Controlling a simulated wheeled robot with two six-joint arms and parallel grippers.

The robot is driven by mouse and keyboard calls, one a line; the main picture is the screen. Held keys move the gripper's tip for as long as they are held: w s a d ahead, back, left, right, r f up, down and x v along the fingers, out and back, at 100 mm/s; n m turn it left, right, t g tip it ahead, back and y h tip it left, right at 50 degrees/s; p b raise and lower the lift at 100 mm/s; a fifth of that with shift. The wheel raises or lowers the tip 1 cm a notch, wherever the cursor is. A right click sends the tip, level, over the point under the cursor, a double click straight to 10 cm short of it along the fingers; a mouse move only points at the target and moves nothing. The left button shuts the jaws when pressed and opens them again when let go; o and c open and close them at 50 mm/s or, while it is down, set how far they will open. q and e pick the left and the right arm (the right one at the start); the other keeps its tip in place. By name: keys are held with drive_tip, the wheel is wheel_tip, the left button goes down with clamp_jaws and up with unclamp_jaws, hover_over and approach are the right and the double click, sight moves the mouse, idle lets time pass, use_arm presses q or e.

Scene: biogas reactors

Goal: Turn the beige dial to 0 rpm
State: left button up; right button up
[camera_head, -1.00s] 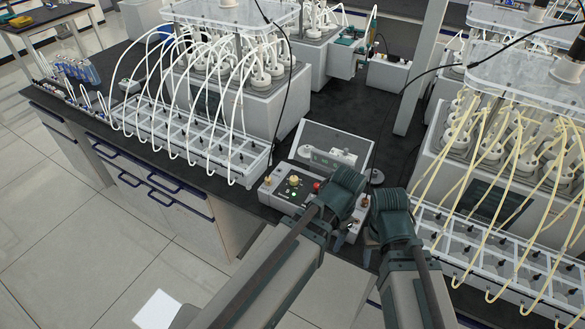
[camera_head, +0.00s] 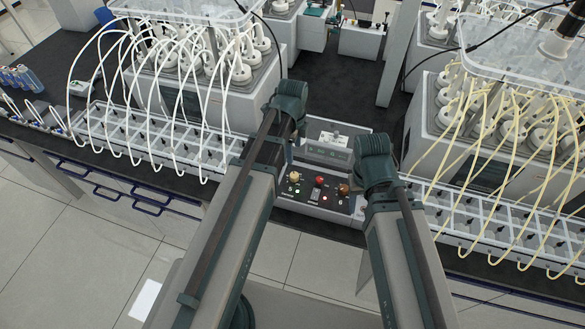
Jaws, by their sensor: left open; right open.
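The beige dial (camera_head: 294,176) sits on the left of a small control box's sloped dark panel (camera_head: 312,196), in the middle of the view. A green light shows just below it. A red button (camera_head: 319,180) is in the panel's middle and a brown knob (camera_head: 343,189) at its right. My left arm reaches in along the box's left side. A small part of my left gripper (camera_head: 289,152) shows under its wrist, above and close to the beige dial; no contact can be made out. My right wrist is just right of the box and hides its gripper. The dial's marking is too small to read.
A raised unit with a small display (camera_head: 328,148) stands behind the panel. White-tubed bottle racks (camera_head: 140,140) are at left and yellow-tubed ones (camera_head: 500,215) at right, close to my arms. The dark bench top (camera_head: 335,75) is clear behind the box.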

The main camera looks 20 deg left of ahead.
sight(295, 175)
use_arm(q)
drive_tip(key=f+b, duration=1.3)
drive_tip(key=f, duration=0.1)
drive_tip(key=shift+w+b, duration=0.3)
drive_tip(key=shift+b, duration=0.1)
drive_tip(key=shift+r, duration=0.1)
clamp_jaws()
